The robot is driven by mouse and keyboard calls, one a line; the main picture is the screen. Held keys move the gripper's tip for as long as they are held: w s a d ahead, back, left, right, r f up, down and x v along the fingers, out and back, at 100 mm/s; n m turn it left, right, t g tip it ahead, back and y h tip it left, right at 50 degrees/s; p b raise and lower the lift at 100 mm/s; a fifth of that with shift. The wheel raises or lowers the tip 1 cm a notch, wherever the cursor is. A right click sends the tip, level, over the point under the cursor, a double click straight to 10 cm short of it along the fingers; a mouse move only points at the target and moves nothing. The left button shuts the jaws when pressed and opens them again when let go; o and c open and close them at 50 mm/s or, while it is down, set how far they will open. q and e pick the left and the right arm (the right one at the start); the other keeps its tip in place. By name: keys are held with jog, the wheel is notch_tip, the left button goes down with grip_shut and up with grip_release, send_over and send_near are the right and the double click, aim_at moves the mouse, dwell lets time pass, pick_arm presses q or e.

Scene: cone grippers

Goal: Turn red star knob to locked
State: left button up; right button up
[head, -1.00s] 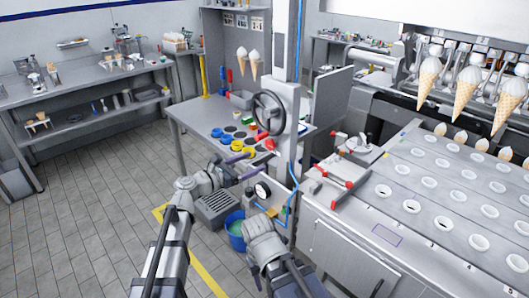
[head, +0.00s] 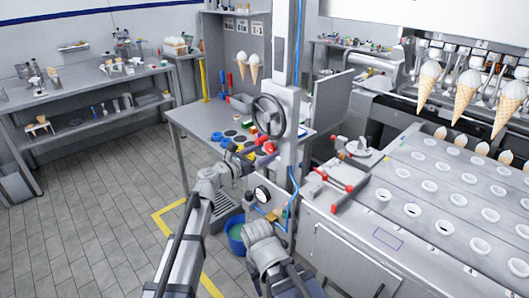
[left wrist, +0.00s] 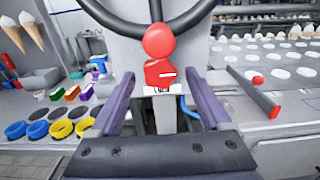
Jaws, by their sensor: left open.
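The red star knob (left wrist: 160,73) sits on the front of the grey column, above a small white label, in the left wrist view. A red ball (left wrist: 158,41) shows just above it. In the head view the red knob (head: 269,147) is partly hidden by my left gripper (head: 252,156). My left gripper (left wrist: 159,88) is open, its two purple fingers on either side of and short of the knob. I see no contact. The knob's exact turn angle is unclear.
A black handwheel (head: 269,115) is on the column above the knob. Yellow and blue rings (left wrist: 60,128) lie on the bench at left. A red-ended lever (left wrist: 262,98) is at right. A gauge (head: 262,194) and a blue bucket (head: 236,232) are below.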

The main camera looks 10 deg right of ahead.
pick_arm(q)
grip_shut()
dwell(0.8)
